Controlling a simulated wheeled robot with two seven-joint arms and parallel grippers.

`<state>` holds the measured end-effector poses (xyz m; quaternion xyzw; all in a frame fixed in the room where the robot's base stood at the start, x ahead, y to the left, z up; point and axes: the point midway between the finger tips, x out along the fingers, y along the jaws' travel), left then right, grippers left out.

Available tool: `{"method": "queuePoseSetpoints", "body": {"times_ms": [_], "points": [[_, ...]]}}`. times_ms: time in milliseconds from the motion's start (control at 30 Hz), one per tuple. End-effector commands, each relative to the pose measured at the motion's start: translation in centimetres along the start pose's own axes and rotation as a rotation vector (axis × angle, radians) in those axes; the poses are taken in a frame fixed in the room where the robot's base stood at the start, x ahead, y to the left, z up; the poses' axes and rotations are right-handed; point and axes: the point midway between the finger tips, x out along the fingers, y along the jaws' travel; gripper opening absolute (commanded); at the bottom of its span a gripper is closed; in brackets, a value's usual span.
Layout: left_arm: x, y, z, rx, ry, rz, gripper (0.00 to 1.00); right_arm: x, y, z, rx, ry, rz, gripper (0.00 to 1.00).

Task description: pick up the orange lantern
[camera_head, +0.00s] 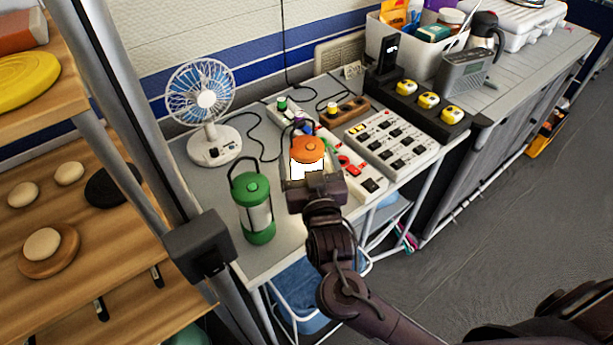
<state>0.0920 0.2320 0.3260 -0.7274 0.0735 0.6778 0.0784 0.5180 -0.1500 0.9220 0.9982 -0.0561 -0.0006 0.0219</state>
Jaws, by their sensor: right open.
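The orange lantern (308,149) stands on the grey table among the electrical items. Its orange cap and bright white lamp body show; its lower part is hidden behind my right gripper. My right gripper (311,178) is open, right at the front of the lantern, its fingers reaching toward the lamp body. Whether the fingers touch it I cannot tell. A green lantern (255,208) stands upright on the table, to the left of the gripper. My left gripper does not show.
A white and blue fan (206,112) stands behind the green lantern. Power strips (391,139) lie to the right of the orange lantern, with a black charger holding yellow items (428,100) beyond. A metal post and wooden shelves (60,205) stand at left.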

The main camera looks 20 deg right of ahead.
Motion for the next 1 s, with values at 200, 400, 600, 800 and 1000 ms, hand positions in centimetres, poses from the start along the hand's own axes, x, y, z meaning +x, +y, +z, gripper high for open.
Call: {"method": "queuePoseSetpoints", "body": {"times_ms": [200,400,600,800,1000], "points": [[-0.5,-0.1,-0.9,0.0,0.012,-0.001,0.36,2.7,0.0,-0.1,-0.001,0.001,-0.001,0.81],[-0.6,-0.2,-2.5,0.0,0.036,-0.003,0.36,3.0,0.0,0.1,0.0,0.0,-0.001,0.81],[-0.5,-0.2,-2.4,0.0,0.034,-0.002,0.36,2.9,0.0,0.0,0.0,0.0,-0.001,0.63],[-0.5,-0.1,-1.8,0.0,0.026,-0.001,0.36,2.9,0.0,0.0,0.0,0.0,-0.001,0.37],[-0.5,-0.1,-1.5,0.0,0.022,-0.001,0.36,2.9,0.0,0.0,0.0,0.0,-0.001,0.1]]}}
